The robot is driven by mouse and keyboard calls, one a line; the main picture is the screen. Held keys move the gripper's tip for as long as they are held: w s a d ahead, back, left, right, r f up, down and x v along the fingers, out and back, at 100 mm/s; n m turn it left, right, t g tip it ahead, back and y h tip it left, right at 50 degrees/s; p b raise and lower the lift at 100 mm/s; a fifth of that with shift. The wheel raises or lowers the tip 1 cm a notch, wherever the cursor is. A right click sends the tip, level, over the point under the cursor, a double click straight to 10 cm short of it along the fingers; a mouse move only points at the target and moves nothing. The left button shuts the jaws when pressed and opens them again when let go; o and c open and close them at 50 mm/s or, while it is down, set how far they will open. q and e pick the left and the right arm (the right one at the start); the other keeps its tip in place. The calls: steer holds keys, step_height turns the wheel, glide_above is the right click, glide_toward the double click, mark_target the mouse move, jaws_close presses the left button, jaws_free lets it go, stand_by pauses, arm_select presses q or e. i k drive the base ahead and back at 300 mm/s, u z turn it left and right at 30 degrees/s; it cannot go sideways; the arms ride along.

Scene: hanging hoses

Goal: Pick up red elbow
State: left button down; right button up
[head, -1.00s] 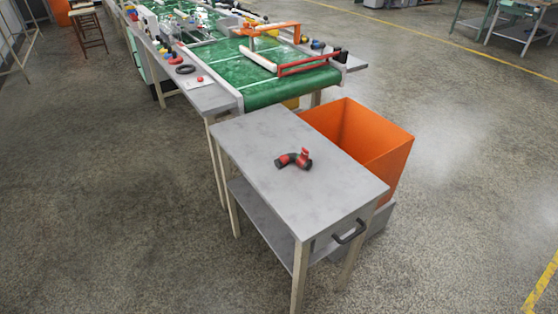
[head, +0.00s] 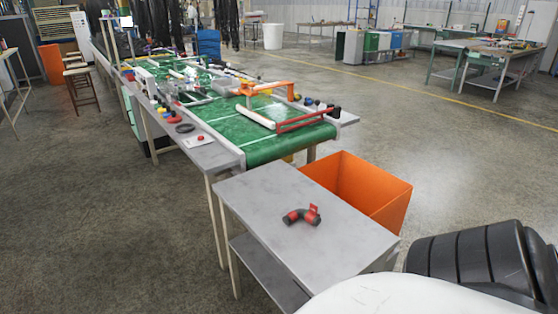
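The red elbow (head: 302,216), a short curved pipe piece with red and dark grey parts, lies on the grey top of a small cart table (head: 262,196) in the head view. Nothing touches it except the tabletop. A white and black part of my own body covers the lower right of the view and hides the cart's near right corner. Neither of my grippers shows, so I cannot see whether they are open or shut.
An orange bin (head: 368,192) stands right behind the cart. A long bench with a green conveyor belt (head: 265,150), bearing red and orange frames, runs away behind it. Open concrete floor lies to the left and right. More worktables stand at the back right.

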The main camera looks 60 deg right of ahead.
mark_target(291, 217)
steer(key=i, duration=2.8)
steer(key=z, duration=3.1)
